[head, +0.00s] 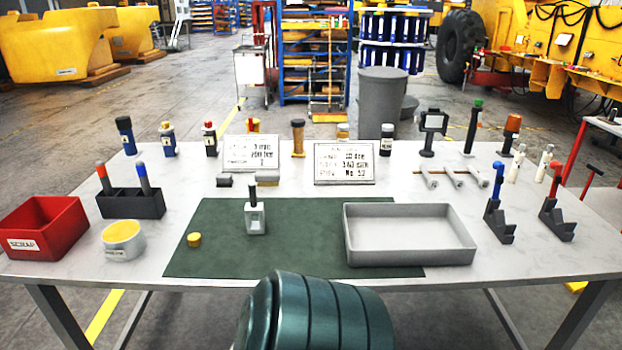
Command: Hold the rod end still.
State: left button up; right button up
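An upright piece with a pale, squared, open-fronted lower part and a dark rod rising from its top stands on the green mat (310,215); it looks like the rod end (256,218). Nothing touches it from the side. A small yellow round piece (194,240) lies on the mat to its left. Neither my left gripper nor my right gripper shows in the head view.
An empty grey tray (408,257) overlaps the mat's right side. At left are a red scrap bin (42,226), a round pot (123,241) and a dark pen holder (131,203). Two dark angled stands (556,222) are at right. Bottles and signs line the back.

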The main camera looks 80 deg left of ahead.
aim_at(253, 207)
jog(key=u, duration=3.1)
